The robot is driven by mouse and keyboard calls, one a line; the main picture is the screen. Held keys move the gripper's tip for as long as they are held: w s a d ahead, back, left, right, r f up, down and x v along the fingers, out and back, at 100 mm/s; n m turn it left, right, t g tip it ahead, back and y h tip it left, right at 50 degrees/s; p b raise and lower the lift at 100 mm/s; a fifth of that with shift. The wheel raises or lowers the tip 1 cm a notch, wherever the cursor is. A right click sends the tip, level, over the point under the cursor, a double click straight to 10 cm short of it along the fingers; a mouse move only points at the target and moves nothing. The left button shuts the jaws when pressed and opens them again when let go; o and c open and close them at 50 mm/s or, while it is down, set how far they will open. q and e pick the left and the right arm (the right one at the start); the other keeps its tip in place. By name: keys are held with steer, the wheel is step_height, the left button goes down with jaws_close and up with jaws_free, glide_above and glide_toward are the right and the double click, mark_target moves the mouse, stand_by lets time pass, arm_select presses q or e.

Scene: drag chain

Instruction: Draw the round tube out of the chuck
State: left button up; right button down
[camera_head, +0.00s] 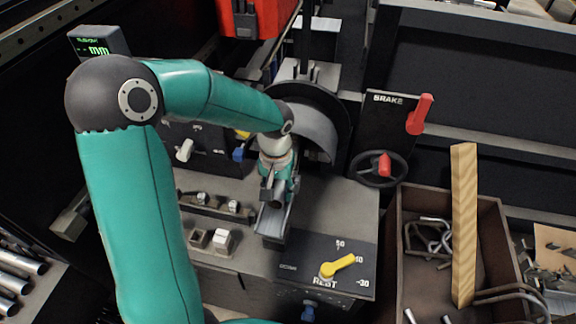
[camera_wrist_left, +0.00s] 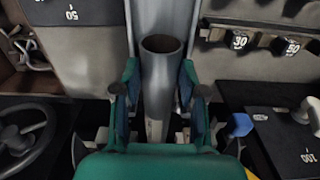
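The round tube (camera_wrist_left: 158,75) is a grey, hollow pipe with its open end toward the top of the left wrist view. In the head view its dark end (camera_head: 277,199) shows between the fingers of my left gripper (camera_head: 279,186). In the left wrist view the fingers (camera_wrist_left: 160,78) lie along both sides of the tube, their tips against it. A metal trough (camera_head: 272,222) runs under the tube end. The chuck is hidden behind my arm, near the dark curved guard (camera_head: 318,130). My right gripper is not in view.
The yellow selector knob (camera_head: 338,266) sits on a panel in front of the trough. A brake panel with a red lever (camera_head: 420,114) and a handwheel (camera_head: 379,168) stand to the right. A brown bin (camera_head: 398,240) holds a wooden bar (camera_head: 464,220) and metal hooks.

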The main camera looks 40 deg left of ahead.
arm_select(q)
jaws_close()
steer(key=shift+s+d+r+b, duration=0.15)
steer(key=shift+s+d+b, duration=0.2)
steer(key=shift+s+d, duration=0.45)
steer(key=shift+s+d+r+b, duration=0.15)
steer(key=shift+s+d+b, duration=0.2)
steer(key=shift+s, duration=0.85)
steer(key=s+d, duration=0.3)
steer(key=s, duration=0.3)
steer(key=shift+s+d+r+b, duration=0.2)
steer(key=shift+d+r+b, duration=0.05)
steer(key=shift+r+b, duration=0.2)
steer(key=o, duration=1)
jaws_free()
